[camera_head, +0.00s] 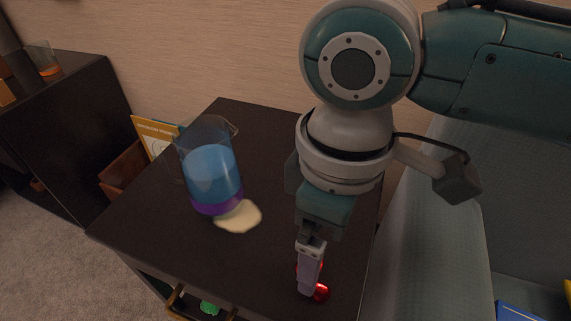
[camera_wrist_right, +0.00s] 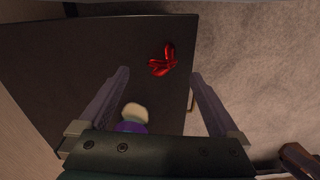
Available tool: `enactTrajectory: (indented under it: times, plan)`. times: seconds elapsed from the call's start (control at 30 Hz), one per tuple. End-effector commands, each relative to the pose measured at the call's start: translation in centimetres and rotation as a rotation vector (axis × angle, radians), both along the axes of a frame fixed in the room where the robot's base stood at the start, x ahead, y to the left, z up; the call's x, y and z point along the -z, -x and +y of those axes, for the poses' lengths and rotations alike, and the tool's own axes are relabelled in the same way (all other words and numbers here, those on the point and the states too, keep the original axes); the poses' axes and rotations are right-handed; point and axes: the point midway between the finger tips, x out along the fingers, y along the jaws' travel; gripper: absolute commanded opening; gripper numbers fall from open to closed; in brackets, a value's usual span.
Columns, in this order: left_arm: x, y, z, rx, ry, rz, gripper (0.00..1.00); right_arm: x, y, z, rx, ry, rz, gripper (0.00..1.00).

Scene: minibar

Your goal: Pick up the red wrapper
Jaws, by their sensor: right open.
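The red wrapper (camera_head: 321,292) lies on the dark side table (camera_head: 270,145) near its front right part, partly hidden by my gripper in the head view. In the right wrist view the crumpled, shiny red wrapper (camera_wrist_right: 162,61) lies beyond my fingertips and between their lines, nearer the right one. My right gripper (camera_head: 310,268) points down close to the wrapper. In the right wrist view my right gripper (camera_wrist_right: 160,75) is open, with nothing between its fingers. I cannot tell its exact height over the wrapper. My left gripper is not in view.
A glass pitcher (camera_head: 210,170) with blue and purple contents stands on the table beside a cream-coloured flat patch (camera_head: 238,217). A dark cabinet (camera_head: 60,110) with a glass (camera_head: 43,58) is at the left. A grey-blue sofa (camera_head: 440,220) is close on the right.

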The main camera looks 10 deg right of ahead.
Motion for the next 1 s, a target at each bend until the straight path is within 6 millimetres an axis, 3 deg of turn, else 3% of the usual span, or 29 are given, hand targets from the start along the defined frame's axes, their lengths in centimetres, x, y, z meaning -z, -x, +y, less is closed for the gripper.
enactTrajectory:
  times: [0.03, 0.17, 0.43, 0.7, 1.0]
  plan:
    - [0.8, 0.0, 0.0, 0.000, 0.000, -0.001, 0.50, 1.1, 0.0, 0.0, 0.000, 0.002, 0.001, 0.98]
    - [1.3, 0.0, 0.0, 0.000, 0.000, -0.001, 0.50, 2.1, 0.0, 0.0, -0.001, 0.001, -0.001, 0.98]
    - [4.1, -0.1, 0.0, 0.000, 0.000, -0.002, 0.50, 6.2, 0.1, 0.2, -0.001, 0.001, 0.000, 0.98]
    - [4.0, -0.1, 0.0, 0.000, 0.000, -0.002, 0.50, 6.4, 0.1, 0.2, -0.001, 0.000, -0.003, 0.98]
    - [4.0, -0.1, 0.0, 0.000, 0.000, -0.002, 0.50, 6.4, 0.1, 0.2, -0.001, 0.000, -0.001, 0.64]
